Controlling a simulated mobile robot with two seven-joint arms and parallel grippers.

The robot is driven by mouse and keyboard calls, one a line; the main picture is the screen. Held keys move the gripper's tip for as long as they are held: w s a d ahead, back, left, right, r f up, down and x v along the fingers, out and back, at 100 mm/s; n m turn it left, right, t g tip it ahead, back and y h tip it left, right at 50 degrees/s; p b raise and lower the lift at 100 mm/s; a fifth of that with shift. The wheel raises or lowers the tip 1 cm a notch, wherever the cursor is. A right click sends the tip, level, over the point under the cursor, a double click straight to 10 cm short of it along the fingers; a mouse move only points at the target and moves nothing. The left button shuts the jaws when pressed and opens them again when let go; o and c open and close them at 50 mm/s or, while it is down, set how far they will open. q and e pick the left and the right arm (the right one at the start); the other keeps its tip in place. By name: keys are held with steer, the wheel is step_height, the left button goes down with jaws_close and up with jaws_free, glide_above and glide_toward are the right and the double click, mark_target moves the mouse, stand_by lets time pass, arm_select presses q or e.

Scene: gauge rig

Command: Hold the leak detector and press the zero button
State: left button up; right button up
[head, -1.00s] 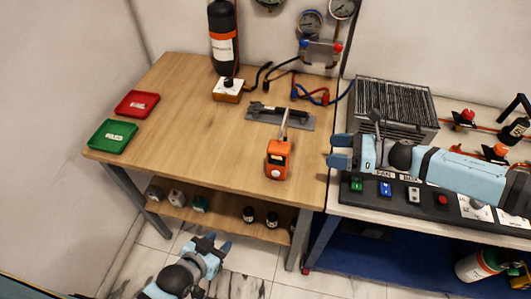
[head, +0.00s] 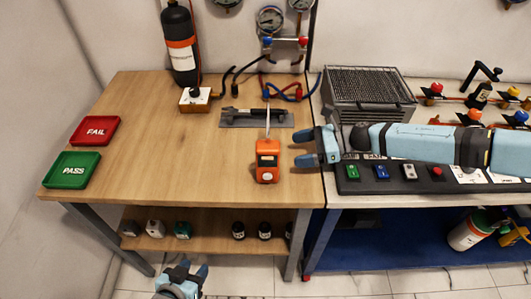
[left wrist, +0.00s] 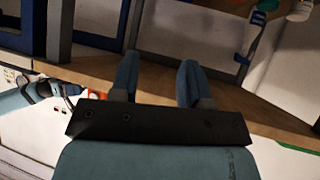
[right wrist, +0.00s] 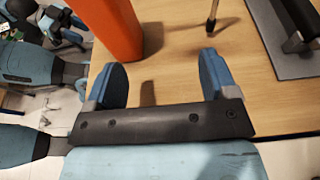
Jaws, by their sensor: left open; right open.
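The orange leak detector (head: 267,160) stands upright on the wooden table near its front right, with a thin probe rising from its top. A pale round spot, perhaps the zero button (head: 267,176), shows low on its front. My right gripper (head: 302,146) is open and empty, just right of the detector and apart from it. The right wrist view shows the detector's orange side (right wrist: 108,25) beyond the open fingers (right wrist: 160,80). My left gripper (head: 190,270) is low in front of the table, below its top; its open, empty fingers show in the left wrist view (left wrist: 155,80).
A grey mat (head: 232,119) with a dark tool lies behind the detector. A red FAIL tray (head: 82,141) and green PASS tray (head: 50,181) are at the left. A black cylinder (head: 180,45) stands at the back. The table's middle is clear. A button panel (head: 425,187) lies right.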

steer(key=b+x, duration=0.2)
steer(key=x, duration=0.5)
steer(key=shift+f, duration=0.15)
arm_select(q)
steer(key=shift+a+f, duration=0.15)
steer(key=shift+f, duration=0.4)
arm_select(e)
steer(key=shift+a, duration=0.6)
